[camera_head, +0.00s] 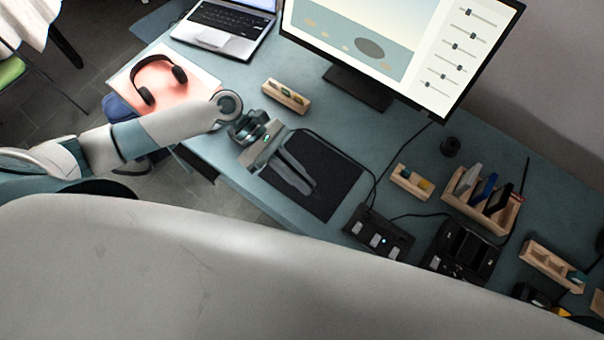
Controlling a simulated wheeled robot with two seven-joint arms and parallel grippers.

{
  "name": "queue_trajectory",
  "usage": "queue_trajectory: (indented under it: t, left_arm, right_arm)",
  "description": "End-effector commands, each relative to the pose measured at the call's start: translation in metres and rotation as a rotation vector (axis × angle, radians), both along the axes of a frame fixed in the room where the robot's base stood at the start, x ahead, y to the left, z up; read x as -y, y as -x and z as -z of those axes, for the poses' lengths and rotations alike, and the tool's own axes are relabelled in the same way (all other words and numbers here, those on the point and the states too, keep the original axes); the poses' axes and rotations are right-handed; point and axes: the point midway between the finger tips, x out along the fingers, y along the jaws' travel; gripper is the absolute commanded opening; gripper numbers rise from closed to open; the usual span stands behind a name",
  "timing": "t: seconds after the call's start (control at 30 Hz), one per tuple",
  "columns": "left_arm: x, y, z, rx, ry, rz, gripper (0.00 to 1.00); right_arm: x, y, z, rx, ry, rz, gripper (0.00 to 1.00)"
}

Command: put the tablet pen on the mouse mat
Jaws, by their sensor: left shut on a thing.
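A dark flat rectangular pad (337,177), which looks like the mouse mat, lies on the blue-grey desk at the middle of the view. My left gripper (308,187) is over this pad, its long grey fingers pointing down and to the right. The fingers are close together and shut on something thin. The tablet pen cannot be made out clearly; the fingers hide most of what they hold. Whether the fingers touch the pad cannot be told. My right gripper is not in view.
Headphones (146,92) lie on a pinkish sheet (199,88) at the left. A wooden holder (286,96) stands behind my gripper. A laptop (226,25) and a monitor (455,85) are at the back. Black control boxes (379,232) and wooden racks (481,207) stand to the right.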

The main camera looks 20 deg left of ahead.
Motion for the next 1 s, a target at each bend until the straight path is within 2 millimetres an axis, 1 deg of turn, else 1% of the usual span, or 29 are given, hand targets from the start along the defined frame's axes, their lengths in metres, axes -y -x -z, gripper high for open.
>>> queue_trajectory:
  t: [0.03, 0.2, 0.43, 0.63, 0.97, 1.0]
  left_arm:
    - [0.0, 0.0, 0.006, -0.002, -0.001, -0.001, 0.0]
    - [0.0, 0.0, 0.02, -0.002, -0.001, 0.0, 0.0]
    - [0.0, 0.0, 0.034, 0.0, 0.0, 0.0, 0.0]
    - [0.0, 0.0, 0.039, -0.001, 0.0, 0.0, 0.0]
    - [0.0, 0.0, 0.04, 0.0, 0.0, 0.0, 0.0]
    - [0.0, 0.0, 0.04, 0.0, 0.0, 0.0, 0.18]
  right_arm:
    - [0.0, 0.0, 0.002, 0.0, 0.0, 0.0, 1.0]
    - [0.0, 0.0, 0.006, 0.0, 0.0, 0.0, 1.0]
    - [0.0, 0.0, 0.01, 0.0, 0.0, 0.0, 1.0]
    - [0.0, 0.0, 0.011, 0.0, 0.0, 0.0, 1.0]
    - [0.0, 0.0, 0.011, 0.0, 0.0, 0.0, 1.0]
    - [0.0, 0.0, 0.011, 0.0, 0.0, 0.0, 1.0]
